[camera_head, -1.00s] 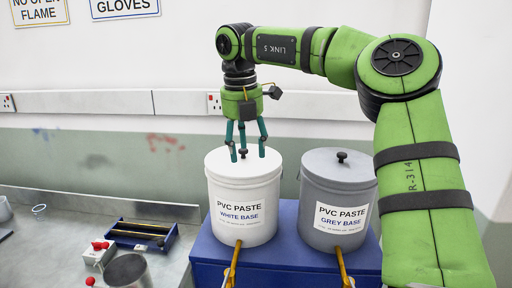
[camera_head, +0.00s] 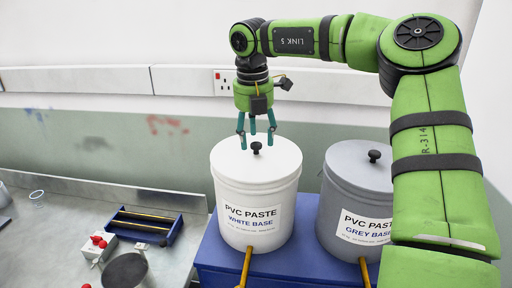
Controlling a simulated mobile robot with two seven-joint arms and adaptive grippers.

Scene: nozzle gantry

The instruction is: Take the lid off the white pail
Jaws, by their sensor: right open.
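The white pail (camera_head: 247,229), labelled PVC PASTE WHITE BASE, stands upright on a blue stand. Its white lid (camera_head: 231,160) sits on it, with a small black knob (camera_head: 257,146) on top. My right gripper (camera_head: 257,143) points down from above with its teal fingers open. The fingertips are spread around or just behind the knob, close to the lid; I cannot tell if they touch it. The gripper holds nothing. My left gripper is out of view.
A grey pail (camera_head: 345,210) with a black-knobbed lid stands close on the right. The blue stand (camera_head: 218,254) carries both. On the metal bench (camera_head: 72,225) at left are a blue tray (camera_head: 146,227), a box with red knobs (camera_head: 98,246) and a dark-topped cylinder (camera_head: 127,271). A wall socket (camera_head: 224,82) is behind.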

